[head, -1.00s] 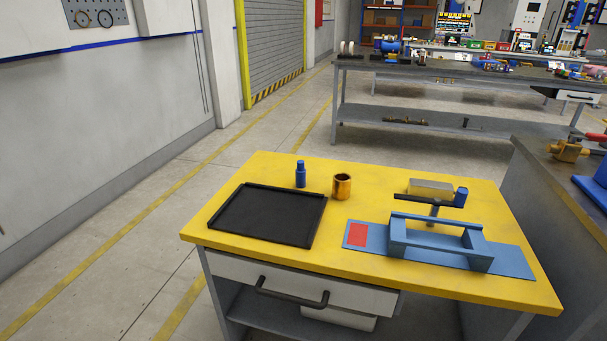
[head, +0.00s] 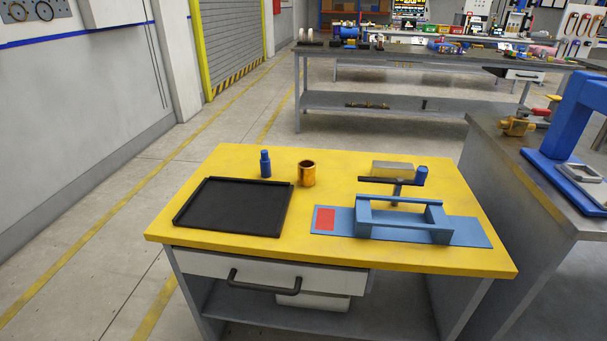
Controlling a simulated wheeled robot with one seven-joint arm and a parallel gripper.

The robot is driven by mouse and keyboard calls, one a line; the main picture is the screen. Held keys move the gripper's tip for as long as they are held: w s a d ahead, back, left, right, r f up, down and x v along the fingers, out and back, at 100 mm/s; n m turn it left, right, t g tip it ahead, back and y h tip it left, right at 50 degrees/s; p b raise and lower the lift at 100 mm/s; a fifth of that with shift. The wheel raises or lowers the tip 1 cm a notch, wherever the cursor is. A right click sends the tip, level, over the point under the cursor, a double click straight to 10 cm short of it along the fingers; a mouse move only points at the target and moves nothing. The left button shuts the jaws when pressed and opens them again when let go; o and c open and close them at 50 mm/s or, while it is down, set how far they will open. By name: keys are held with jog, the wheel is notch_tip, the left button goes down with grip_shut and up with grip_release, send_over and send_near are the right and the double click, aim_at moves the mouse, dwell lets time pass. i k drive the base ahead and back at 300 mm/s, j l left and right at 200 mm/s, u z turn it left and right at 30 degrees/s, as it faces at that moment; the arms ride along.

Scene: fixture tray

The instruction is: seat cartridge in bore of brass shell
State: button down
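The cartridge appears to be the small blue stepped cylinder (head: 265,165) standing upright on the yellow table, behind the black tray. The brass shell (head: 307,175) stands upright just to its right, apart from it, with its dark open bore facing up. A second blue cylinder (head: 421,176) is at the right end of a dark bar in the fixture area; I cannot tell whether it is loose. My gripper is not in view.
A shallow black tray (head: 180,223) lies at the table's left. A blue fixture (head: 400,234) on a plate with a red patch (head: 325,219) stands at the right, with a tan block (head: 398,169) behind it. The yellow table's (head: 240,257) front strip is clear. Another bench adjoins on the right.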

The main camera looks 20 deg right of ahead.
aim_at(307, 173)
jog(key=i+j+z, duration=0.1)
jog(key=i+j, duration=0.3)
jog(key=i+j+z, duration=0.1)
jog(key=i+j, duration=0.3)
jog(key=i+j+z, duration=0.1)
jog(key=i+j, duration=0.65)
jog(key=j, duration=0.25)
jog(key=i+j+z, duration=0.15)
jog(key=i+j, duration=0.25)
jog(key=j, duration=0.1)
